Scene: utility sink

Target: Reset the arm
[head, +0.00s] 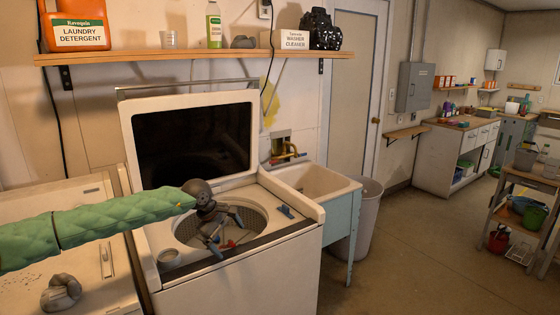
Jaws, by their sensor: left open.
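My left arm, in a green quilted sleeve, comes in from the left of the head view. My left gripper (212,240) is over the open tub of a white top-loading washer (240,283). Its dark fingers point down and stand apart, with no held object visible between them. The washer's lid (186,105) is raised, with a dark inner panel. Small blue and red items lie near the fingers, too small to name. My right gripper is not in view.
A utility sink (312,183) stands right of the washer, with a bin (365,225) beside it. A wooden shelf (200,56) above holds laundry detergent (80,30) and a washer cleaner box (294,40). A cart (530,185) stands at right. The middle floor is clear.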

